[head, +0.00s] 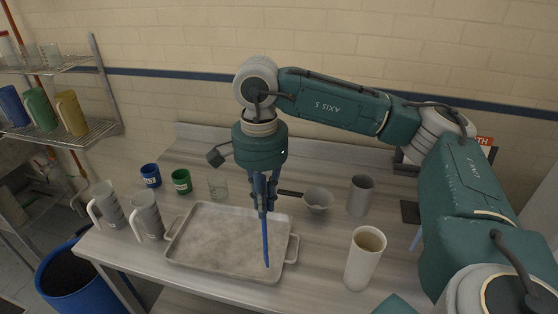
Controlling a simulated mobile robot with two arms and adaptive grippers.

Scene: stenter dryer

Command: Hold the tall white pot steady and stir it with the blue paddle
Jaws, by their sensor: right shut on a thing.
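The tall white pot (364,262) stands upright on the right part of the table, near the front edge. It looks filled with something yellowish-brown. My right gripper (261,199) points down over the metal tray and is shut on the blue paddle (265,235). The paddle hangs nearly upright, with its lower end over the tray, to the left of the pot and apart from it. I cannot tell if its tip touches the tray. My left gripper is not in view.
The metal tray (292,249) lies mid-table. Behind it are a glass beaker (217,188), a green cup (181,181), a blue cup (150,176), a handled bowl (318,200) and a grey cylinder (360,194). Two grey jugs (147,213) stand left; a blue bin (78,278) is on the floor.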

